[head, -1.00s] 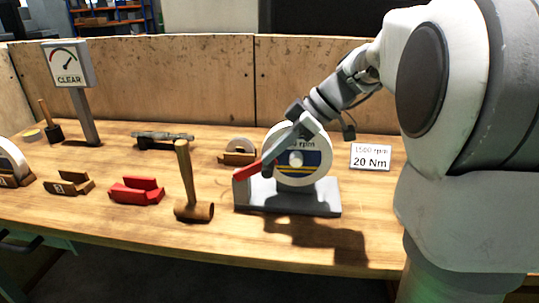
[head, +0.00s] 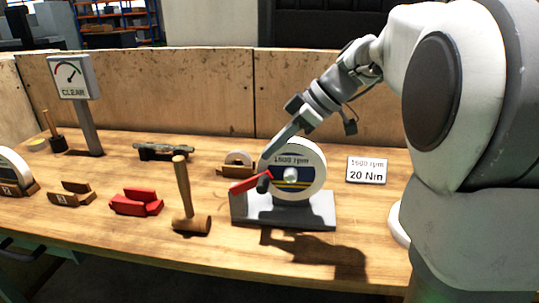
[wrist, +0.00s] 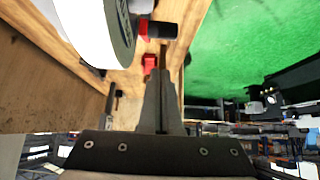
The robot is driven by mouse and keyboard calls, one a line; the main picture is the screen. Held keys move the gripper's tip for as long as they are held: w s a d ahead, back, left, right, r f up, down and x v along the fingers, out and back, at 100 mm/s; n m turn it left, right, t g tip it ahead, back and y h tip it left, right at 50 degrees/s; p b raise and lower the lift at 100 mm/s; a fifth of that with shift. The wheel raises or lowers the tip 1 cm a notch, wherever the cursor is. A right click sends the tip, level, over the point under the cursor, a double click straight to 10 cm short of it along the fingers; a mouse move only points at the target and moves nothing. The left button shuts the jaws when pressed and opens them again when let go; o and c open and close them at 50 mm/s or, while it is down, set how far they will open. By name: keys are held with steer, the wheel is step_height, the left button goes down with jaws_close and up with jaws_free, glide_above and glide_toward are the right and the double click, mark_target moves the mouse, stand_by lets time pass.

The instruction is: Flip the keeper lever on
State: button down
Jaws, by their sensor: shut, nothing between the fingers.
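The keeper lever (head: 248,184) is a red bar with a dark grip, at the left front of the grinding wheel (head: 313,158) on its grey stand (head: 300,214). It slopes slightly up to the right, across the lower left of the wheel face. In the wrist view its black grip (wrist: 162,30) and a bit of red show beside the white wheel rim. My gripper (head: 265,163) is shut and empty, pointing down and left in front of the wheel, close to the grip. In the wrist view the shut fingertips (wrist: 162,50) end just short of the grip; contact cannot be told.
A mallet (head: 190,224) stands left of the stand, with a red block (head: 136,202) further left. A speed and torque sign (head: 367,170) stands right of the wheel. A gauge post reading CLEAR (head: 73,78) stands at the back left. Wooden panels close the bench's back.

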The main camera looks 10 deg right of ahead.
steer(key=d+f+p+v, duration=0.1)
steer(key=v, duration=0.6)
steer(key=shift+s, duration=0.25)
steer(key=shift+f, duration=0.1)
steer(key=s+a+f+m+t+h, duration=0.1)
steer(key=s+a+f+m+h, duration=0.1)
steer(key=s+f+m+h, duration=0.3)
steer(key=s+a+f+m+t, duration=0.15)
steer(key=s+m, duration=0.25)
steer(key=s, duration=0.4)
steer(key=s+a+f+m+h, duration=0.3)
steer(key=s+f+m, duration=0.1)
steer(key=s, duration=0.2)
step_height(320, 180, up, 14)
steer(key=p, duration=1.3)
steer(key=shift+d, duration=0.25)
steer(key=shift+s+f, duration=0.1)
